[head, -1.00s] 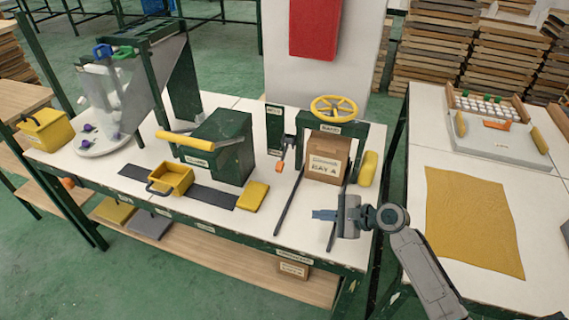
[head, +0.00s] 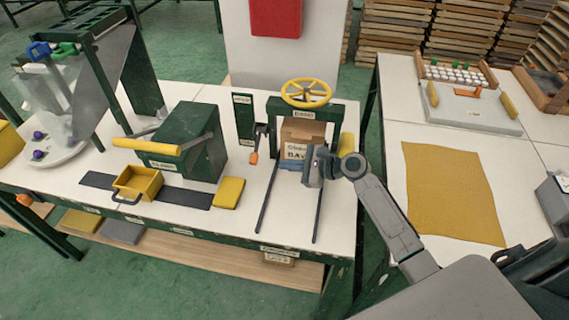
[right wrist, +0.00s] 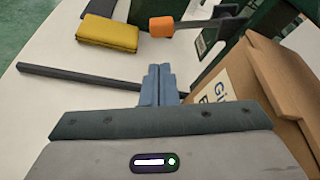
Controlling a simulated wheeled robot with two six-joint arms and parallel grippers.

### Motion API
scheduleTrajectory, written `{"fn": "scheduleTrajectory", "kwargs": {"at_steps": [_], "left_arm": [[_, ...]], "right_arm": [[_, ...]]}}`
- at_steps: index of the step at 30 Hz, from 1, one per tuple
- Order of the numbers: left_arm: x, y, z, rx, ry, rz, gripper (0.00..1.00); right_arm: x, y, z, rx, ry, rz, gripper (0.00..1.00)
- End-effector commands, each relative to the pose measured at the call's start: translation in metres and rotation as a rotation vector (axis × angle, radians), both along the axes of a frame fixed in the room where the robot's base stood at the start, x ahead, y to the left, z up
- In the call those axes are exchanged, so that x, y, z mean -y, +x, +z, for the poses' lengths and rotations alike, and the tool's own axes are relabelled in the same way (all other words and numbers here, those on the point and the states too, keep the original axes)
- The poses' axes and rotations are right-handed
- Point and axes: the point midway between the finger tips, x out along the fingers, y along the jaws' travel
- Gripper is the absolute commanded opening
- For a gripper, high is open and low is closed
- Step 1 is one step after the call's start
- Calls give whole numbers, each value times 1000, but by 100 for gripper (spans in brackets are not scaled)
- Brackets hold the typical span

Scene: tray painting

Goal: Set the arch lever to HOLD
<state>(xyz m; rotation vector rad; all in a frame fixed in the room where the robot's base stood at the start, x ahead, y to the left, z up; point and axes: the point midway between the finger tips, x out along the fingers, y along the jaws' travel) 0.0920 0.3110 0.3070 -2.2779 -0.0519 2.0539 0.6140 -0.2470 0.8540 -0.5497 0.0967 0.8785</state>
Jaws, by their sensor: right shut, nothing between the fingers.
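The green arch (head: 330,112) stands on the white table. Beside its left post is a green plate (head: 243,118) with small pale labels, too small to read surely. The arch lever (head: 254,157) has a dark arm and an orange tip, and it hangs down beside the plate. In the right wrist view the orange tip (right wrist: 161,27) is beyond my fingertips, apart from them. My right gripper (head: 283,164) is shut and empty, just right of the lever and in front of the box. Its blue fingers (right wrist: 160,78) point toward the lever side. My left gripper is not in view.
A cardboard box (right wrist: 285,75) stands under the arch, close by my right gripper. Two dark rails (head: 266,200) run forward from the arch. A yellow handwheel (head: 307,93) tops the arch. A yellow pad (head: 228,193) lies to the left.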

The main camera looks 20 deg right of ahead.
Motion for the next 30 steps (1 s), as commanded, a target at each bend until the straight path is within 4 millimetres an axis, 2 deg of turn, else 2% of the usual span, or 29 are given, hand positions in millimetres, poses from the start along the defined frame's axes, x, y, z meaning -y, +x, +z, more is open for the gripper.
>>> {"fn": "scheduleTrajectory", "kwargs": {"at_steps": [6,13,30], "left_arm": [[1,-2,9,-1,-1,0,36],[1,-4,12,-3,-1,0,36],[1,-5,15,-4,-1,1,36]], "right_arm": [[-30,26,-9,0,5,1,0],[-52,46,-20,0,3,2,0],[-57,51,-22,-5,2,2,0]]}}
